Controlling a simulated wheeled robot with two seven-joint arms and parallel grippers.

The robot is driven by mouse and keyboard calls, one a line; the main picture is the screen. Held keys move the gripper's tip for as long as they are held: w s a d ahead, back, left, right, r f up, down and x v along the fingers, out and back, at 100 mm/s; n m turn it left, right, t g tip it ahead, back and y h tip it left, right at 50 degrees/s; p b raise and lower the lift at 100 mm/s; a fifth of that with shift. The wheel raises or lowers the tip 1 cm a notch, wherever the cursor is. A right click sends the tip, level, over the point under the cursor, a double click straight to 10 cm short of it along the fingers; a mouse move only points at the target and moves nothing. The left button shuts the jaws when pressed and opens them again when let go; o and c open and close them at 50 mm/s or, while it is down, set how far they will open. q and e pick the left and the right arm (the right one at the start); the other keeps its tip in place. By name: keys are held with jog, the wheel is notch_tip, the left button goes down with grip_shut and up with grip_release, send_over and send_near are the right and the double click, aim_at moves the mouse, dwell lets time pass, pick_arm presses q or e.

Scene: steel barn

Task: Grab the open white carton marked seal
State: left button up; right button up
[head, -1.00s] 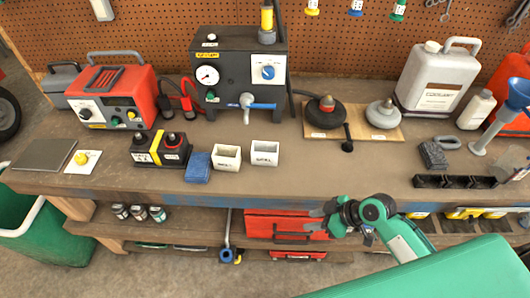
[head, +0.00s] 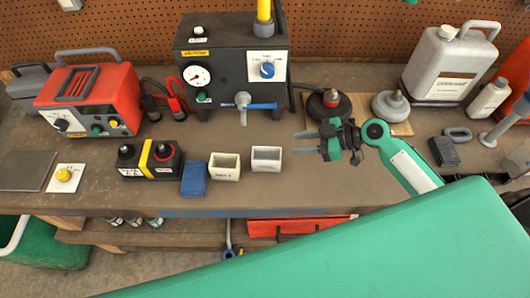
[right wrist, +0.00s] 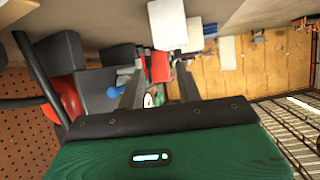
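My left gripper is not in view.
A blue block (head: 194,179) sits close to the left carton, beside a black-and-yellow battery (head: 150,160). Behind stands a dark gauge unit (head: 223,68) with a blue-handled tap (head: 243,105). A black-and-red round weight (head: 328,104) is behind my gripper. The bench front (head: 290,190) is clear.

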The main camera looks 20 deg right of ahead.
aim_at(268, 148)
jog(key=p+x, duration=0.1)
jog(key=x, duration=0.4)
jog(key=shift+a, duration=0.1)
jog(key=shift+w+a+p, duration=0.15)
jog(key=shift+p, duration=0.15)
jog(key=shift+w+a+f+p, duration=0.1)
jog(key=shift+a+f+p, duration=0.05)
jog(key=shift+a+p, duration=0.15)
jog(key=shift+w+a+f+p, duration=0.1)
jog(key=shift+a+p, duration=0.05)
jog(key=shift+a, duration=0.25)
jog(key=p+x, duration=0.1)
jog(key=x, duration=0.2)
jog(key=shift+w+a+f, duration=0.15)
jog(key=shift+f, duration=0.05)
jog(key=shift+a+f, duration=0.1)
jog(key=shift+a, duration=0.05)
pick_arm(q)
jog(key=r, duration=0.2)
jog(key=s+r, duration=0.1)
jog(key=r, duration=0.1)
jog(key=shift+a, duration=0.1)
pick_arm(e)
grip_shut()
